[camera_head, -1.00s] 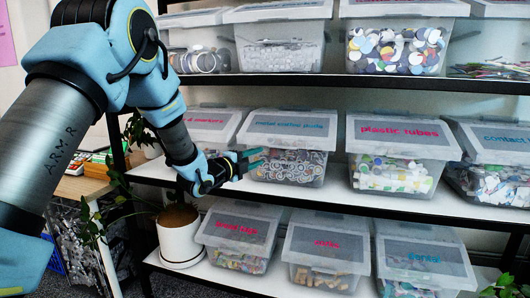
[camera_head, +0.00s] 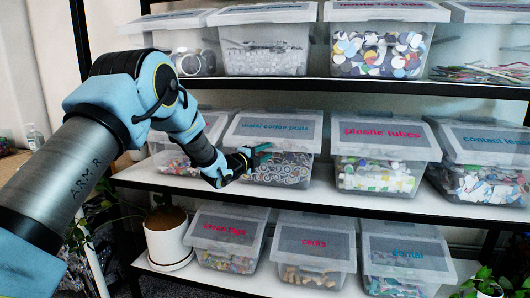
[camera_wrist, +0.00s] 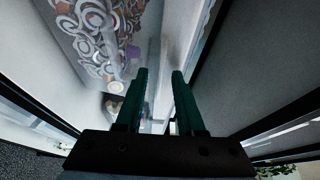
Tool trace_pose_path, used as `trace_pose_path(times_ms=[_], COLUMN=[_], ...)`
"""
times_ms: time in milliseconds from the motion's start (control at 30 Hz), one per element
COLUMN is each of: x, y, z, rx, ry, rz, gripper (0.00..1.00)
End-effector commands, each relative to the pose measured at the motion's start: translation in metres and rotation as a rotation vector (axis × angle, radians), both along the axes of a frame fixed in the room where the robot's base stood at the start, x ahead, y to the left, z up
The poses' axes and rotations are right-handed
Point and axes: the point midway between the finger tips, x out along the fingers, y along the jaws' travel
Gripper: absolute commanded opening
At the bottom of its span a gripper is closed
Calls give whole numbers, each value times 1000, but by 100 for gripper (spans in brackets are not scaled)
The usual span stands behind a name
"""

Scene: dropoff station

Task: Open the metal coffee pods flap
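The metal coffee pods bin (camera_head: 290,172) is a clear plastic box on the middle shelf, with patterned round pods inside. Its flap (camera_head: 278,126), a translucent lid with a teal label, looks closed. My gripper (camera_head: 266,150) is at the front of this bin, just below the flap's front edge; contact cannot be told. In the wrist view my gripper (camera_wrist: 158,75) shows two dark green fingers held apart with nothing clearly between them. The bin's pods (camera_wrist: 92,35) show there at upper left, beyond the fingers.
The plastic tubes bin (camera_head: 376,178) stands close on the right, and a markers bin (camera_head: 178,165) on the left. The upper shelf (camera_head: 370,86) runs above with more bins. Below are more lidded bins. A white plant pot (camera_head: 168,243) stands lower left.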

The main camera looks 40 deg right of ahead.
Motion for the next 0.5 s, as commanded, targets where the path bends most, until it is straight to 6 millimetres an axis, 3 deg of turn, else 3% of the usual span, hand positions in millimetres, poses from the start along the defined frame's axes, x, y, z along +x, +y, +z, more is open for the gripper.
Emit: trace_pose_path(times_ms=[167,500], x=[0,0], y=[0,0], z=[0,0], rx=[0,0], ry=[0,0], rz=[0,0], gripper=[35,0])
